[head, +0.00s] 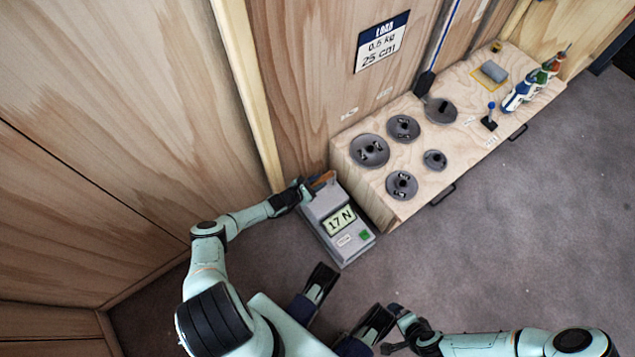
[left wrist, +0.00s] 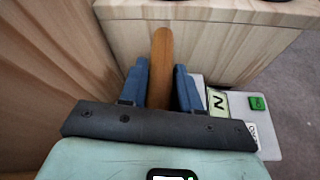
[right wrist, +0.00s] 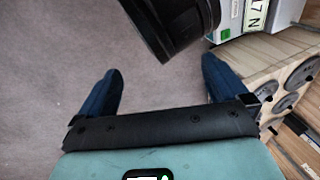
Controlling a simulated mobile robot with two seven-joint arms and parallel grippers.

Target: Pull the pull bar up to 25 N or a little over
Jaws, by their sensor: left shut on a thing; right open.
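The pull bar (left wrist: 162,60) is a brown wooden bar. In the left wrist view it runs between the two blue fingers of my left gripper (left wrist: 161,85), which is shut on it. In the head view my left gripper (head: 304,190) is at the back end of the grey gauge box (head: 350,242), and a bit of the pull bar (head: 322,180) shows there. The gauge's display (head: 339,221) reads 17 N. My right gripper (head: 392,328) is low in the head view, away from the gauge. In the right wrist view its blue fingers (right wrist: 160,92) are wide apart with only floor between them.
A low wooden chest (head: 385,205) stands right of the gauge, bearing several grey weight discs (head: 370,150), bottles (head: 520,95) and a small blue-topped item (head: 490,115). Grey floor lies open at the right.

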